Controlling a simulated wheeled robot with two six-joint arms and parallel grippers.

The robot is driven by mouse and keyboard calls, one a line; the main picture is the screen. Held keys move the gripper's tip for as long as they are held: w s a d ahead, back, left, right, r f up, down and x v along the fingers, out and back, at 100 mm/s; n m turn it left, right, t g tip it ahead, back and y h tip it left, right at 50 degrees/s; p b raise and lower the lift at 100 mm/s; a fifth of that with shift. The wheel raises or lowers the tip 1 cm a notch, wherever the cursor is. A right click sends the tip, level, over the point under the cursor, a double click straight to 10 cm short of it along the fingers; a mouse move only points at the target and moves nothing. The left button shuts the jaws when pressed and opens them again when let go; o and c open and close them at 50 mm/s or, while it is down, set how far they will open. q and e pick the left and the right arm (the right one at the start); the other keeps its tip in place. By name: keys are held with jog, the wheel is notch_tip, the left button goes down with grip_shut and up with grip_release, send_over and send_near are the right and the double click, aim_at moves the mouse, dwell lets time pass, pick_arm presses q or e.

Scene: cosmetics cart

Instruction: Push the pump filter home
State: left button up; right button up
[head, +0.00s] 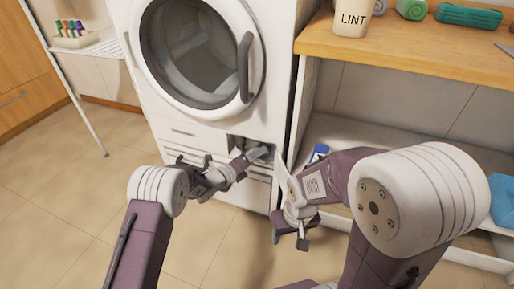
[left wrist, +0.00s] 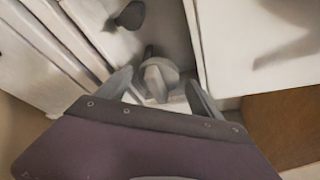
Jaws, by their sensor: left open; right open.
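The pump filter (left wrist: 158,80), a grey round cap with a raised grip bar, sits in the low opening of the white washing machine (head: 185,120). In the head view the filter (head: 259,153) shows only small, past my left gripper (head: 241,163). My left gripper (left wrist: 160,92) is open, with one finger on each side of the filter in the left wrist view. I cannot tell whether the fingers touch it or how deep it sits. My right gripper (head: 291,236) is open and empty, low in front of the machine's right side.
The white hatch flap (head: 283,183) stands open right of the opening. A dark knob (left wrist: 130,15) is near the filter. A wooden-topped shelf (head: 410,45) with a LINT cup (head: 353,18) stands at the right. The tiled floor (head: 60,190) at the left is clear.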

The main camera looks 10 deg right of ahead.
pick_arm(q)
jog(key=shift+w+d+f+b, duration=0.4)
jog(key=shift+d+b, duration=0.15)
jog(key=shift+b, duration=0.35)
jog(key=shift+w+d, duration=0.3)
jog(key=shift+d, duration=0.05)
jog(key=shift+r, duration=0.1)
grip_shut()
jog(key=w+d, duration=0.1)
jog(key=w+d+b, duration=0.1)
jog(key=w, duration=0.1)
jog(key=shift+w+d, duration=0.1)
jog(key=shift+w, duration=0.05)
jog(key=shift+w+d, duration=0.1)
jog(key=shift+w, duration=0.1)
jog(key=shift+r, duration=0.15)
jog(key=shift+c, duration=0.9)
grip_release()
jog(key=shift+o, duration=0.9)
jog(key=shift+w+d, duration=0.1)
jog(key=shift+w, duration=0.05)
